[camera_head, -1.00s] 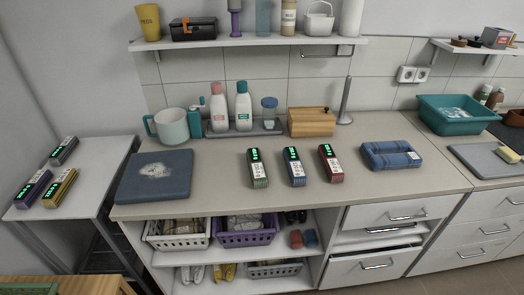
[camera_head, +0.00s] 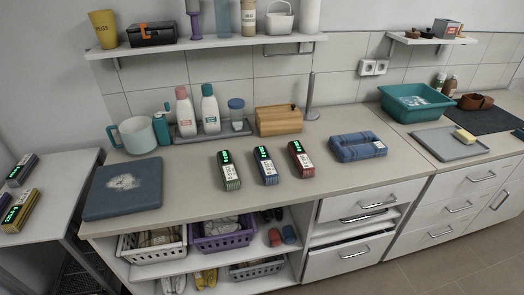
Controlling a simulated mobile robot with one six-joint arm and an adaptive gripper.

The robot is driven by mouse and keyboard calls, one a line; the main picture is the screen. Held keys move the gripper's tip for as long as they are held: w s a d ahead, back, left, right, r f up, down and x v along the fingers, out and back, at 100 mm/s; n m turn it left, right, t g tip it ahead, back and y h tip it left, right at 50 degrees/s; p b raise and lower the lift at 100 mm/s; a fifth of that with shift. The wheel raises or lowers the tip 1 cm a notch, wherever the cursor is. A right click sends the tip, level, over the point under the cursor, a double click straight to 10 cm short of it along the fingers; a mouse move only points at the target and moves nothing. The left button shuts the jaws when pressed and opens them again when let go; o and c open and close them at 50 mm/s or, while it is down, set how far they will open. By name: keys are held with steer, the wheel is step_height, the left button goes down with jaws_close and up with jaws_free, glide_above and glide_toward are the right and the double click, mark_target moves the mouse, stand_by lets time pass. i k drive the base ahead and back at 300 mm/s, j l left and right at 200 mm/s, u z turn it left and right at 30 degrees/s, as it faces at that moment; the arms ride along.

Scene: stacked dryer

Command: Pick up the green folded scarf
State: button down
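The green folded scarf (camera_head: 229,171) lies on the beige counter (camera_head: 190,187), left of two similar scarves. It is a narrow bundle with a dark band or label showing bright green marks and a pale tag. A blue folded scarf (camera_head: 265,165) lies just right of it, and a red one (camera_head: 300,158) lies further right. The three lie apart from each other. My gripper is not in view.
A blue bundle (camera_head: 357,146) lies to the right. Bottles, a mug (camera_head: 137,135) and a wooden box (camera_head: 278,120) stand behind. The counter front before the scarves is clear.

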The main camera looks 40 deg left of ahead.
mark_target(231, 180)
steer(key=u, duration=1.8)
steer(key=i+j, duration=0.1)
steer(key=i, duration=0.75)
steer(key=i+j, duration=0.1)
steer(key=i, duration=0.75)
steer(key=l+z, duration=0.05)
